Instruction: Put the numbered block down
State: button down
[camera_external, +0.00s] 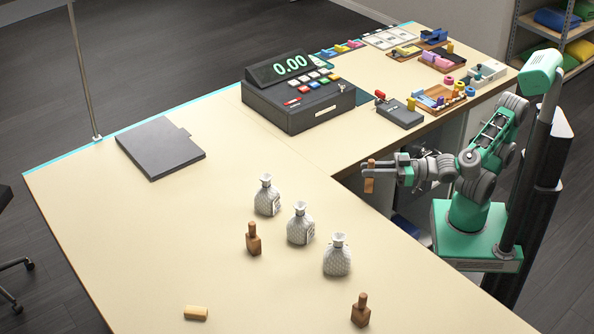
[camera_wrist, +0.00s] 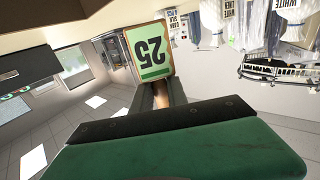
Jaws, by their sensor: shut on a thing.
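The numbered block (camera_external: 369,185) is a small brown wooden piece with a narrow neck. My gripper (camera_external: 371,171) is shut on it and holds it in the air near the inner corner of the L-shaped counter (camera_external: 160,230). Two similar brown blocks stand upright on the counter, one left of centre (camera_external: 253,240) and one near the front edge (camera_external: 361,312). Their numbers do not show.
Several white tied bags (camera_external: 301,225) stand mid-counter. A tan cylinder (camera_external: 196,313) lies near the front. A dark flat folder (camera_external: 160,147) lies at left. A black cash register (camera_external: 298,95) and small trays (camera_external: 436,97) stand farther back. Bare counter lies left of the bags.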

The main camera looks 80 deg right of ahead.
jog(key=w+d+m+h, duration=0.5)
jog(key=d+h, duration=0.3)
jog(key=d, duration=0.4)
jog(key=s+d+r+m+g+h, duration=0.2)
jog(key=d+r+m+g+h, duration=0.25)
jog(key=r, duration=0.45)
jog(key=shift+n+t, duration=0.45)
jog(key=shift+t, duration=0.2)
jog(key=w+d+f, duration=0.1)
jog(key=w+f, duration=0.3)
jog(key=w+d+f, duration=0.1)
jog(key=w+f, duration=0.3)
jog(key=w, duration=0.1)
jog(key=w+d+f, duration=0.1)
jog(key=w+f, duration=0.3)
jog(key=w, duration=0.1)
jog(key=shift+d+f, duration=0.25)
jog(key=shift+f, duration=0.15)
